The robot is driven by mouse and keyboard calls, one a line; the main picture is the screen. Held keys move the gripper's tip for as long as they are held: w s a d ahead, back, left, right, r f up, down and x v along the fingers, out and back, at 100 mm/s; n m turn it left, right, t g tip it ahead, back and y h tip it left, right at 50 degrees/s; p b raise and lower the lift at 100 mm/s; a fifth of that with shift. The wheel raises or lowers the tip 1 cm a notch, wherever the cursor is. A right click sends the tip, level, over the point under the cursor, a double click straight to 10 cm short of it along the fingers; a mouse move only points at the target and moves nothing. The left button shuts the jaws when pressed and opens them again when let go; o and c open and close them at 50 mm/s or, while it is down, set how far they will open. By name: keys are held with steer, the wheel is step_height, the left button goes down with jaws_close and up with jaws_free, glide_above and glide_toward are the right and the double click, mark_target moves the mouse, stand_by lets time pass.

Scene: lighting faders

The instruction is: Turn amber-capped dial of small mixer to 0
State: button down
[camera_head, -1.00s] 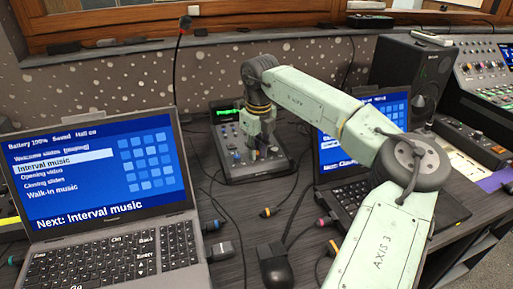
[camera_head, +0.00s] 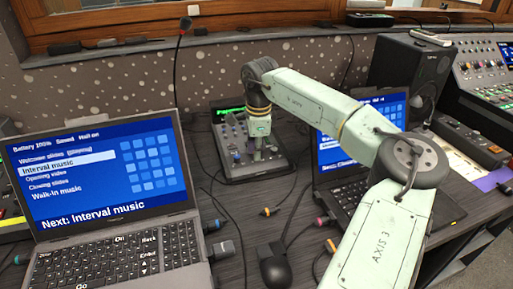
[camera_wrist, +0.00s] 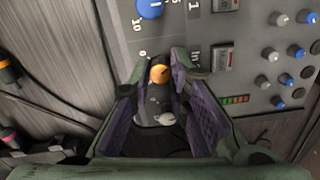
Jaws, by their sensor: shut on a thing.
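My gripper hides the dial in the head view. Which mark the dial points to cannot be told.
A blue-capped dial (camera_wrist: 150,8) with a printed scale sits close beyond my fingers. Several small blue and grey knobs (camera_wrist: 270,53) lie to the right. Two laptops (camera_head: 100,170) (camera_head: 361,125) flank the mixer, and cables cross the desk in front.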

steer(key=n+p, duration=0.1)
steer(key=n, duration=0.4)
steer(key=shift+r+n, duration=0.15)
steer(key=shift+n, duration=0.15)
steer(key=n, duration=0.4)
steer(key=shift+n+p, duration=0.3)
steer(key=n, duration=0.4)
steer(key=shift+n+p, duration=0.3)
steer(key=n, duration=0.4)
steer(key=shift+n, duration=0.4)
steer(key=c, duration=1.5)
jaws_free()
